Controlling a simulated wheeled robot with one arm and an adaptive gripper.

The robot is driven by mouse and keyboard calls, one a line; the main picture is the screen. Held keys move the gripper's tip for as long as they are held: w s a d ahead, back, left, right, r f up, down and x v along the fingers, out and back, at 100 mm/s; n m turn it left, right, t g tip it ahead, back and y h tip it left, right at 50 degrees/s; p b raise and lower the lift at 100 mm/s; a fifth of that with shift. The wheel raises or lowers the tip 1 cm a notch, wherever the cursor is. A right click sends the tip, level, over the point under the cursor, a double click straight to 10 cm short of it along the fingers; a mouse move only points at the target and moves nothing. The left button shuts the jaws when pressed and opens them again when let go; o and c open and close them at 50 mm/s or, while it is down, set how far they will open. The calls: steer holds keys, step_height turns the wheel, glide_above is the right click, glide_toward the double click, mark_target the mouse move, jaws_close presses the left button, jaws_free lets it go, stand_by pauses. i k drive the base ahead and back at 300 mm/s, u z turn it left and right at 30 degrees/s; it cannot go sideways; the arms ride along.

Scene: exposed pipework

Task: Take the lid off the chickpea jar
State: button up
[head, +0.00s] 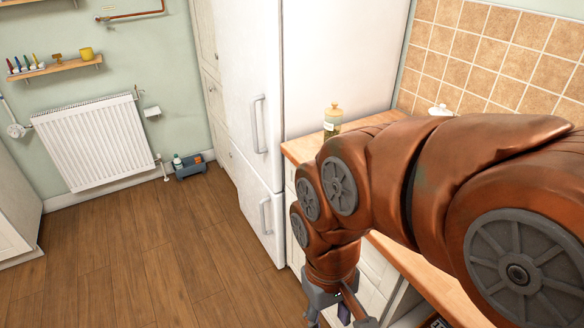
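A jar (332,124) with pale contents and a light label stands upright on the wooden counter, beside the fridge; it appears to be the chickpea jar, though the label is too small to read. Its tan lid (334,107) with a small knob sits on top. My gripper (338,317) hangs low at the bottom edge of the view, in front of the counter and well below the jar. Its fingertips are cut off by the frame, so its opening cannot be judged. Nothing is visibly held.
My arm hides much of the counter (299,150). A white object (441,110) shows partly behind the arm. The white fridge (250,110) stands left of the jar. A blue-grey toolbox (190,170) sits by the radiator (92,142). The wooden floor is clear.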

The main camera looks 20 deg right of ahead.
mark_target(332, 125)
steer(key=k, duration=0.35)
steer(key=u, duration=0.85)
steer(key=i, duration=1.4)
steer(key=z, duration=1)
steer(key=i, duration=0.8)
steer(key=z, duration=0.85)
